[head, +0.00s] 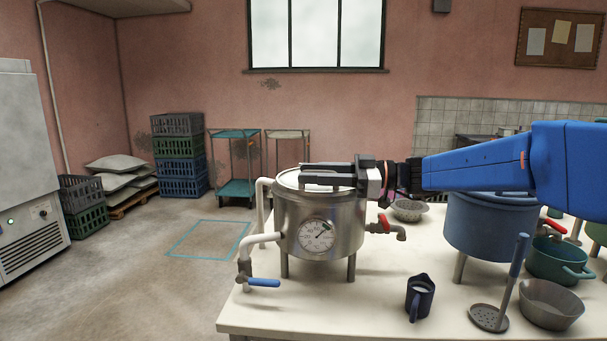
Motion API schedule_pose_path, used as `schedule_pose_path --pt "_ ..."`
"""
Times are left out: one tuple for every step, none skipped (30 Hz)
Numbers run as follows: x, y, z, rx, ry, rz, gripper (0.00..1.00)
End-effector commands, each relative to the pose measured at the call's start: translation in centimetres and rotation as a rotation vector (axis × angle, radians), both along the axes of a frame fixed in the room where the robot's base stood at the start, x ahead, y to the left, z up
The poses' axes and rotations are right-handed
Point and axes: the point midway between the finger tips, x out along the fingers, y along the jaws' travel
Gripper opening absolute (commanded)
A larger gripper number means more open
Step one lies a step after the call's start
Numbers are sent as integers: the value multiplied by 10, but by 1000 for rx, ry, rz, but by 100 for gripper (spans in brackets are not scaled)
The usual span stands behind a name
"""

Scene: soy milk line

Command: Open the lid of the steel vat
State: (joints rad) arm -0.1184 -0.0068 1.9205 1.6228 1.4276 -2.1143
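The steel vat (345,228) stands on short legs on the white table, with a round dial on its front. Its pale round lid (287,180) lies flat on top and looks closed. My gripper (304,177) reaches in from the right, over the lid. Its two dark fingers point left and are spaced apart, with a pale strip between them. I cannot tell whether this strip is the lid, a handle or part of the fingers. The gripper hides much of the lid, and no lid handle is clearly visible.
White pipes and a blue-handled valve (262,283) are left of the vat; a red-handled tap (385,224) is on its right. A dark jug (419,296), skimmer (489,317), steel bowl (551,304) and blue pot (487,226) share the table (300,310). The table's front middle is mostly clear.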

Motion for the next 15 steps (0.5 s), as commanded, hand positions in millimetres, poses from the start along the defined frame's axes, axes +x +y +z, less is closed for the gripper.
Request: schedule_pose_path --pt "0 7 0 0 0 2 31" --pt "0 10 0 0 0 2 31" --pt "0 13 0 -1 0 2 31" --pt "0 15 0 -1 0 2 31" --pt "0 17 0 -1 0 1 31" --pt "1 19 0 0 0 1 31" --pt "0 21 0 0 0 1 31" --pt "1 22 0 0 0 1 31" --pt "1 23 0 -1 0 1 31" --pt "1 23 0 -1 0 0 31" --pt "1 24 0 -1 0 0 31" --pt "1 24 0 -1 0 0 31" --pt "1 24 0 -1 0 0 31" --pt "1 24 0 -1 0 0 31" --pt "1 24 0 -1 0 0 31"
